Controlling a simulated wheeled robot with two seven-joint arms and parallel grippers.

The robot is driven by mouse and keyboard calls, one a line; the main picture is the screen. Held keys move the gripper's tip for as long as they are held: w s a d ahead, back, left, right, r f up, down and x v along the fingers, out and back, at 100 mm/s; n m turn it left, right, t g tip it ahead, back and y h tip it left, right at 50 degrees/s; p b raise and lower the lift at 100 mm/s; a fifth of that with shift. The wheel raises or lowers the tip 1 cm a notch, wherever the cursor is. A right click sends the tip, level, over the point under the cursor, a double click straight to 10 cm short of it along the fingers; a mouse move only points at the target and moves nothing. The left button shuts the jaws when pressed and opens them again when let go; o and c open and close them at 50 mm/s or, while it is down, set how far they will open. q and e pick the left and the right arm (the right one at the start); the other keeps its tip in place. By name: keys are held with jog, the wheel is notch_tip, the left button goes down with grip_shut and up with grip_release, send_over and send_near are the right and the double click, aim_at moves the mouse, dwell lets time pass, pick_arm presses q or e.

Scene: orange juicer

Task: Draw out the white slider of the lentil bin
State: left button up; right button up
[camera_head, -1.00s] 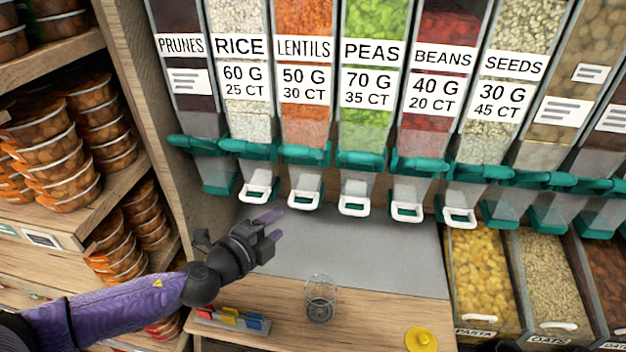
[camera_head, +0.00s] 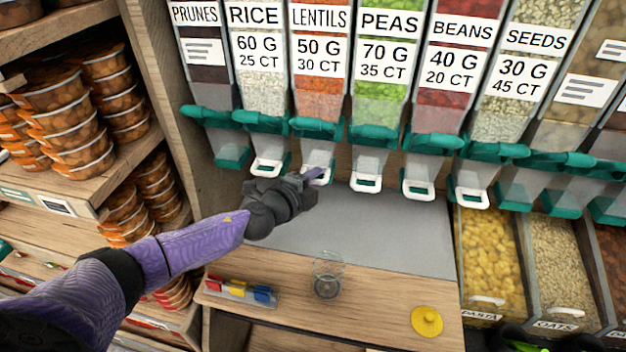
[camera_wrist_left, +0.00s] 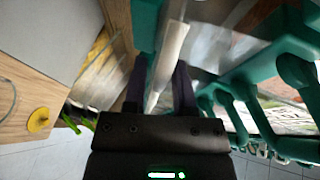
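The lentil bin (camera_head: 318,95) hangs between the rice and peas bins, with an orange-red fill and a LENTILS label. Its white slider (camera_head: 327,178) shows at the bottom of the bin, partly covered by my left gripper (camera_head: 315,174). In the left wrist view, the white slider (camera_wrist_left: 168,60) lies between the two dark fingers of my left gripper (camera_wrist_left: 160,78). The fingers stand apart on either side of it, and I see no clear grip. A black and green part at the bottom right of the head view may be my right gripper; its fingers are unclear.
White sliders of the rice (camera_head: 268,167) and peas bins (camera_head: 366,184) flank it closely. Teal bin fittings (camera_head: 316,130) sit just above. A clear cup (camera_head: 327,285), a yellow lid (camera_head: 427,321) and a tray of coloured clips (camera_head: 240,291) are on the counter below.

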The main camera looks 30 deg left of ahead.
pick_arm(q)
grip_shut()
dwell(1.1)
